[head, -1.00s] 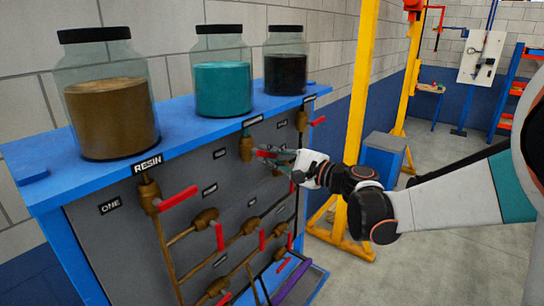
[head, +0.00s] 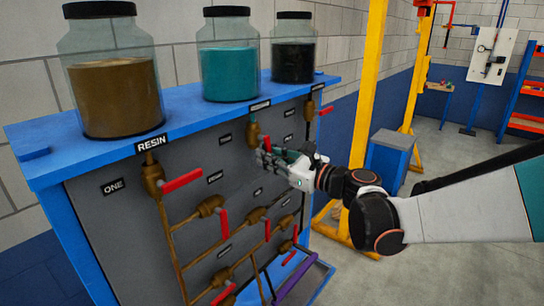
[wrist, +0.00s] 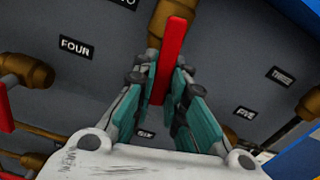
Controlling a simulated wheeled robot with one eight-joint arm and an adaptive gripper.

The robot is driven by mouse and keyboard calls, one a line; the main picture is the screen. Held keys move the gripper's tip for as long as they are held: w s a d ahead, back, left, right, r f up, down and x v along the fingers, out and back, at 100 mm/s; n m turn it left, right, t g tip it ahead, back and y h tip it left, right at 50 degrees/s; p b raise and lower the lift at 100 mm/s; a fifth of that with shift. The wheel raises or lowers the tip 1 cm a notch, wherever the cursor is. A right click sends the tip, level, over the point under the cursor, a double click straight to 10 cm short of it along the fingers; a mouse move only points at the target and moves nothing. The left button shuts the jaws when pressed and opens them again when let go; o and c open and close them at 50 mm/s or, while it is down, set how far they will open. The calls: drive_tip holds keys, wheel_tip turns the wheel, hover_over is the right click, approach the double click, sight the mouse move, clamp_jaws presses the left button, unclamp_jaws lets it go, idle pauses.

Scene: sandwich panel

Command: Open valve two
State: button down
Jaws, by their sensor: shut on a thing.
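The valve under the teal jar has a brass body (head: 253,134) and a red lever handle; most of the handle is hidden behind my gripper in the head view. A label beside this valve is cut off in the wrist view and shows only its last letters. In the wrist view the red handle (wrist: 174,48) runs from the brass body (wrist: 163,22) down between my fingers. My gripper (head: 264,158) is shut on that handle, with teal finger pads on both sides of it.
The blue-framed panel (head: 60,205) carries other red-handled valves, such as the one (head: 182,181) beside label ONE, and brass pipes. Jars of brown (head: 115,95), teal (head: 230,70) and black (head: 293,60) stand on top. A yellow post (head: 362,80) rises behind my arm. Floor at right is open.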

drive_tip(key=shift+s+a+f+m, duration=0.1)
drive_tip(key=shift+s+a+m, duration=0.1)
drive_tip(key=shift+m, duration=0.35)
drive_tip(key=shift+s+a+m, duration=0.1)
drive_tip(key=shift+s+m, duration=0.1)
drive_tip(key=shift+m, duration=0.35)
drive_tip(key=c, duration=1.6)
unclamp_jaws()
drive_tip(key=v, duration=1.2)
drive_tip(key=shift+s, duration=0.1)
